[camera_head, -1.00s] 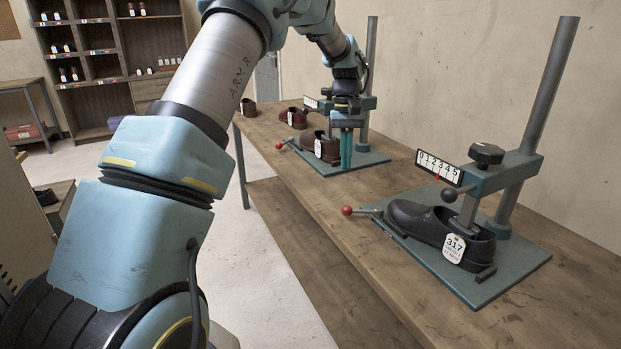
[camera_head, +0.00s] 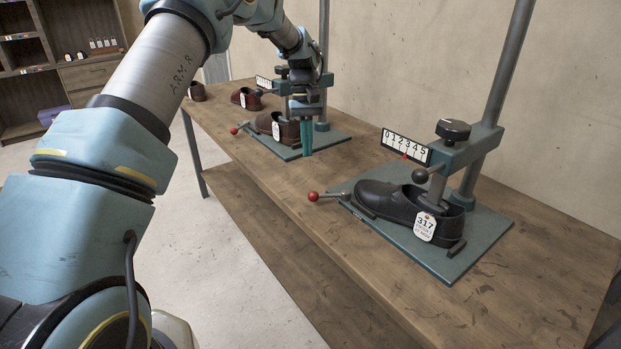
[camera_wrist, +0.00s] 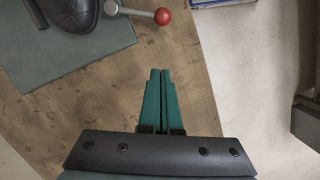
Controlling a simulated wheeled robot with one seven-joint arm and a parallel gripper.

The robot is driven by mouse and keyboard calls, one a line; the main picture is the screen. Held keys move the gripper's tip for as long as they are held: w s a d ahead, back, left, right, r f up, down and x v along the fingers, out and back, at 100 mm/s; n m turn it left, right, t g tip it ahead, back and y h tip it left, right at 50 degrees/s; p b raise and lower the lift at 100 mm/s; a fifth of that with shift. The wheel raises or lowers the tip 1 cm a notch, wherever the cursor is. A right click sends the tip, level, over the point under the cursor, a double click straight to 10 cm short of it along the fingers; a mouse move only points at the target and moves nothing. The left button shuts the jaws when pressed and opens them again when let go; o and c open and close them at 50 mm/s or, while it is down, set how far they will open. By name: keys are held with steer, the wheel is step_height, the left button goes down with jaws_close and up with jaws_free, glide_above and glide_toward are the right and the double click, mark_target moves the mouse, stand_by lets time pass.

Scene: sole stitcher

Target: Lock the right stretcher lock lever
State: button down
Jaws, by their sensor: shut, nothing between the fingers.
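The right stretcher's lock lever (camera_head: 332,195) is a short metal rod with a red ball knob (camera_head: 313,196). It points out to the left from the near green base plate (camera_head: 437,258), toward the table's front edge. It also shows at the top of the wrist view (camera_wrist: 134,12), beside a dark shoe. A black shoe (camera_head: 385,201) tagged 317 sits on that stretcher. My gripper (camera_head: 306,153) hangs by the far stretcher, apart from the right lever. In the wrist view its teal fingers (camera_wrist: 160,72) are shut and empty, pointing toward the knob with bare table between.
The far stretcher carries a brown shoe (camera_head: 278,127) and its own red-knobbed lever (camera_head: 241,127). A post (camera_head: 497,95) with a number scale (camera_head: 407,146) rises over the near shoe. The wooden table (camera_head: 340,250) is bare between the stretchers. Floor lies beyond its front edge.

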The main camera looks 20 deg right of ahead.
mark_target(329, 196)
steer(key=p+x, duration=0.1)
steer(key=x, duration=0.5)
steer(key=shift+s+a+f+p, duration=0.1)
steer(key=shift+s+f+p, duration=0.2)
steer(key=shift+f+p, duration=0.1)
steer(key=shift+s+a+p, duration=0.15)
steer(key=shift+s+p, duration=0.1)
steer(key=shift+s, duration=0.3)
steer(key=shift+s+a+p, duration=0.15)
steer(key=shift+s+p, duration=0.05)
steer(key=shift+s, duration=0.35)
steer(key=shift+s+a+f, duration=0.15)
steer(key=shift+s+f, duration=0.15)
steer(key=shift+s, duration=0.3)
steer(key=shift+s, duration=0.1)
